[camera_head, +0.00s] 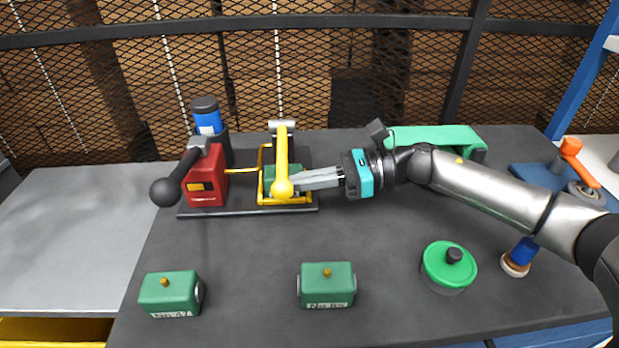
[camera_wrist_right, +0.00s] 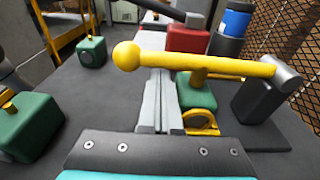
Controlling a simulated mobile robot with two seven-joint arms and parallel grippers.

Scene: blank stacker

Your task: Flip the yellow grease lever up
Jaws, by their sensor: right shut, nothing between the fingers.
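The yellow lever (camera_head: 282,160) has a ball at its near end and a grey pivot at its back end. In the right wrist view the lever (camera_wrist_right: 210,63) lies nearly level across the picture, ball at left. My right gripper (camera_head: 295,181) comes in from the right and is shut and empty beside the ball end. In the right wrist view my right gripper's fingertips (camera_wrist_right: 157,75) are at the lever bar, just right of the ball, and appear to pass under it. I cannot tell whether they touch. My left gripper is not in view.
A green block (camera_head: 275,181) sits in a yellow frame under the lever. A red unit (camera_head: 207,178) with a black ball lever (camera_head: 180,175) stands to its left. Two green blocks (camera_head: 170,292) (camera_head: 327,284) and a green round cap (camera_head: 448,266) are in front. A mesh fence stands behind.

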